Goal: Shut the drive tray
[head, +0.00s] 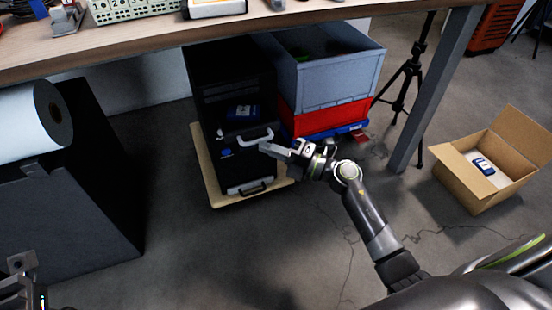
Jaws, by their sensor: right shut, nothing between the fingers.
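A black case (210,90) stands under the table on a pale wooden board. Its drive tray (238,141) appears to stick out toward me, with a light grey handle (256,136) on its front. A blue and white device (242,112) lies inside the tray. My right gripper (267,149) is shut and empty, with its fingertips close to the right end of the handle. I cannot tell whether they touch it. My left gripper (22,265) is at the lower left corner, partly cut off, and its opening is unclear.
The wooden table (130,44) overhangs the case. A grey crate (325,75) on a red crate (322,116) stands right of it. A table leg (435,90), a tripod (411,70) and an open cardboard box (465,185) are farther right. A black cabinet (80,220) stands left.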

